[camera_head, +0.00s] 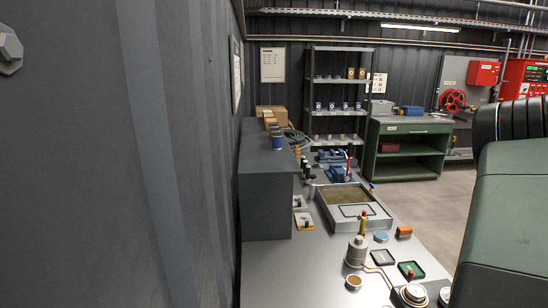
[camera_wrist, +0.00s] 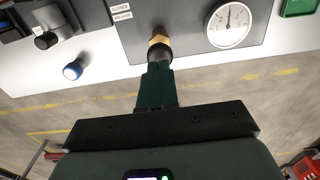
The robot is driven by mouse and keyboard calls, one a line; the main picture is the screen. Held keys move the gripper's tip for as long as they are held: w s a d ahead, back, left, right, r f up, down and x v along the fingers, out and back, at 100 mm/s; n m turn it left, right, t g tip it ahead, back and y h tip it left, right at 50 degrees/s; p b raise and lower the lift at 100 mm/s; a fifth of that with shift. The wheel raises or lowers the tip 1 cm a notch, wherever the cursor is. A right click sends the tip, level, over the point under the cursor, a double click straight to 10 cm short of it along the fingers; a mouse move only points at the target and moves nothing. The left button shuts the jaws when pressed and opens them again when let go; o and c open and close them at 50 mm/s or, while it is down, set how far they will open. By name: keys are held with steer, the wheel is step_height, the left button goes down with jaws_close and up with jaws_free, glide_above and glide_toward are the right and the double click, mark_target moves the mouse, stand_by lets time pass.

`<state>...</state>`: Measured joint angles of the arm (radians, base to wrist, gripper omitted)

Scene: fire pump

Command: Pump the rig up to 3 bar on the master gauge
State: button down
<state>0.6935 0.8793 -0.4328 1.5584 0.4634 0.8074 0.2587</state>
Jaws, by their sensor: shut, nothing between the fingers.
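In the wrist view, my gripper (camera_wrist: 157,66) is shut, with its dark green fingers together. The fingertips are at or just in front of a dark round part below a brass hex fitting (camera_wrist: 158,39); I cannot tell whether they touch it. A round white dial gauge (camera_wrist: 229,24) is to the right of the fitting on a grey panel. Its needle points roughly up in the picture, and its numbers are too small to read. In the head view, a blue device with a red upright lever (camera_head: 342,172) stands farther back on the bench. My gripper is not visible there.
A label plate (camera_wrist: 121,12), a blue-capped knob (camera_wrist: 72,70) and a black knob (camera_wrist: 46,40) lie left of the fitting. In the head view, the bench (camera_head: 285,270) carries a shallow basin (camera_head: 350,226), a grey bottle (camera_head: 356,251) and a green tray (camera_head: 411,270). A wall closes the left side.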

steer(key=shift+r, duration=2.8)
steer(key=shift+a, duration=0.1)
steer(key=w+a+r+n+t, duration=0.1)
steer(key=w+a+r+n, duration=0.15)
steer(key=a+r, duration=0.5)
steer(key=w+a+r+n+t, duration=0.15)
steer(key=a+r+n, duration=0.25)
steer(key=a+r, duration=0.4)
steer(key=w+a+r+n+t, duration=0.1)
steer(key=w+a+r+n, duration=0.2)
steer(key=a+r, duration=0.5)
steer(key=s+a+r+n+t, duration=0.1)
steer(key=s+a+r+n, duration=0.25)
steer(key=a, duration=0.45)
steer(key=s+a+r+n+t, duration=0.15)
steer(key=s+a+n, duration=0.3)
steer(key=a, duration=0.45)
steer(key=s+a+f, duration=0.5)
steer(key=s, duration=0.4)
steer(key=shift+s+n, duration=0.2)
steer(key=shift+n, duration=0.25)
